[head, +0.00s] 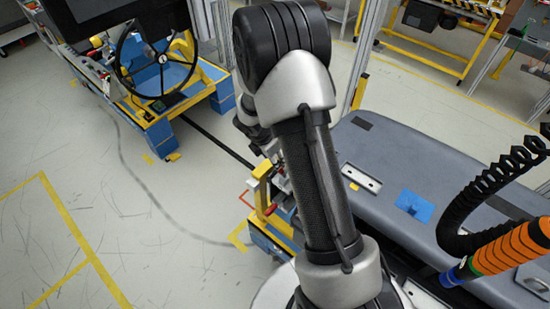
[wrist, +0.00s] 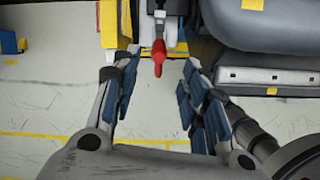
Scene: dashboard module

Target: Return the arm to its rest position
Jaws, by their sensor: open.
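In the head view my arm rises from the bottom middle, bends at a thick black joint near the top and covers part of the scene. My gripper is hidden behind it there. In the wrist view my gripper (wrist: 154,98) is open, with blue-padded fingers apart and nothing between them. A red clamp handle (wrist: 159,57) shows just beyond the fingertips, on a grey fixture. I cannot tell the exact gap between it and the fingers.
The grey dashboard module (head: 400,160) lies at the right on its fixture. A blue and yellow stand with a steering wheel (head: 150,65) is at the upper left. A black cable carrier (head: 470,215) hangs at the right. The floor (head: 90,200) at the left is clear.

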